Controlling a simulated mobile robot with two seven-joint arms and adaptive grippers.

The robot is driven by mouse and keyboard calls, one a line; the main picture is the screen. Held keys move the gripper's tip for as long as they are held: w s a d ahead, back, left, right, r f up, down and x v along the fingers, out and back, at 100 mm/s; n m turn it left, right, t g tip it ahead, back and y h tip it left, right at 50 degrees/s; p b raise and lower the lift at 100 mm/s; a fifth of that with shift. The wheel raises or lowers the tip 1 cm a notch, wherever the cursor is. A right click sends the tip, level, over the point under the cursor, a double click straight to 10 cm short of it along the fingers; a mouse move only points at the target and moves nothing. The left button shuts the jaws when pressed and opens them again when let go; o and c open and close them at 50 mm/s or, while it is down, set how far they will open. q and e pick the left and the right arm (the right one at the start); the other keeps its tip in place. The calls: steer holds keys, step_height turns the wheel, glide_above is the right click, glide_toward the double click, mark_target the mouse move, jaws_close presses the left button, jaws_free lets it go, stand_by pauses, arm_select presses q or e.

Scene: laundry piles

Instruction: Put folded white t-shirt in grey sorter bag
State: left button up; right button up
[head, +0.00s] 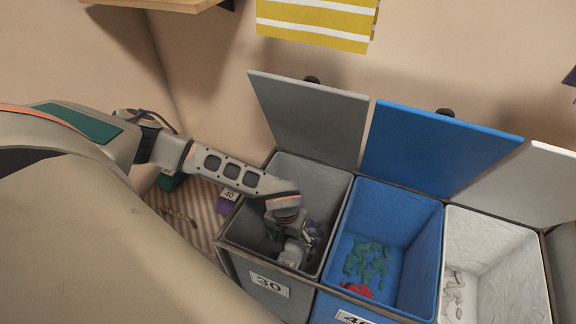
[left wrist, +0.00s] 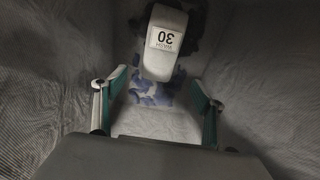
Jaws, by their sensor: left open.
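The folded white t-shirt (left wrist: 168,62) carries a "WASH 30" label and lies in the grey sorter bag, just beyond my fingertips in the left wrist view. In the head view its white part (head: 290,257) shows below my gripper. The grey sorter bag (head: 335,190) is the left one of the row, marked 30, with its lid up. My left gripper (head: 297,238) reaches down inside the bag; its fingers (left wrist: 156,92) are spread, with no cloth pinched between them. Dark and bluish-purple cloth lies under the shirt. My right gripper is not in view.
A blue bag (head: 431,225) with green and red cloth stands to the right, then a white bag (head: 525,265). Their lids are raised. The grey bag's walls surround my gripper. Purple (head: 228,198) and green items lie on a striped surface to the left.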

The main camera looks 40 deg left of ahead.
arm_select(q)
step_height(320, 180, up, 7)
steer(key=p, duration=0.1)
steer(key=shift+s, duration=0.35)
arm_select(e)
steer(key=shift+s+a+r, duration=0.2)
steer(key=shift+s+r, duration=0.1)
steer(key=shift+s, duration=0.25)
arm_select(q)
steer(key=shift+r, duration=0.1)
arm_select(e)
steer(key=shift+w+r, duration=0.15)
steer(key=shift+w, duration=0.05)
